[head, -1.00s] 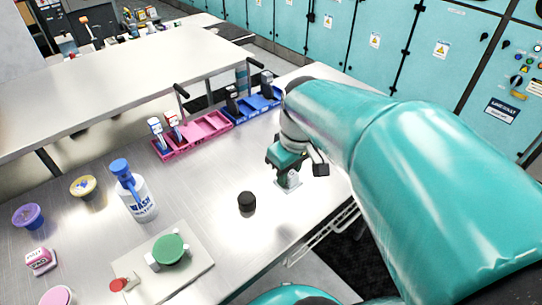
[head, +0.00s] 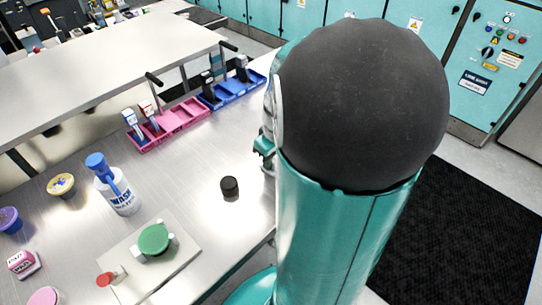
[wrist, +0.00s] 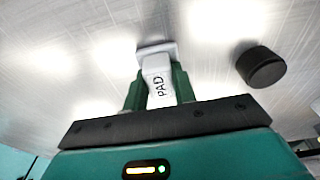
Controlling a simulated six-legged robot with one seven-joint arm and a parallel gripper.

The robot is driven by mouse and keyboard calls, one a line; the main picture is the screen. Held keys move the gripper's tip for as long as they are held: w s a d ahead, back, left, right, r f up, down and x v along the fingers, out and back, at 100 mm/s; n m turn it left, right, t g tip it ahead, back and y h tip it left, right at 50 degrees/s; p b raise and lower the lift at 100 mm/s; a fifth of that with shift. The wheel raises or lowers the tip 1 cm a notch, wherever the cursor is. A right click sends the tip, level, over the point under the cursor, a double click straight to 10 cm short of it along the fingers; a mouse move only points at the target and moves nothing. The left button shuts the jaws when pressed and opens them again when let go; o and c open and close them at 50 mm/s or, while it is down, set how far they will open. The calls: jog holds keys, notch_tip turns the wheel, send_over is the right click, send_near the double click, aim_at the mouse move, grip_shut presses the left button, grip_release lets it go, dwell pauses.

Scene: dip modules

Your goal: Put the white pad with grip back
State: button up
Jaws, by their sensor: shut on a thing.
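The white pad with grip (wrist: 156,50) shows in the wrist view, with "PAD" printed on its grip and a wider flat end beyond my fingertips. My gripper (wrist: 159,88) is shut on the grip, one green finger on each side. The pad is over the bare metal table; its height above it is hard to tell. In the head view my arm hides the pad and most of my gripper. A pink tray (head: 183,117) holds red and blue handled pieces with white tops at its left. A blue tray (head: 238,88) behind it holds dark-handled pieces.
A black cylinder (head: 229,187) stands on the table (head: 195,165), left of my arm, and shows in the wrist view (wrist: 261,67). A wash bottle (head: 116,190), a white board (head: 180,262) with a green round piece (head: 154,239), and small tubs stand further left. Table between cylinder and trays is clear.

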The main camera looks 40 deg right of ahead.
jog(key=o, duration=1)
jog(key=shift+f, duration=0.15)
jog(key=shift+c, duration=0.2)
notch_tip(320, 180, up, 12)
jog(key=s, duration=0.2)
jog(key=s+a+r+t, duration=0.1)
jog(key=a+t, duration=0.1)
jog(key=a, duration=0.9)
jog(key=s+a+r+t, duration=0.1)
jog(key=a+r+t, duration=0.1)
jog(key=a, duration=1)
jog(key=shift+s+r, duration=0.3)
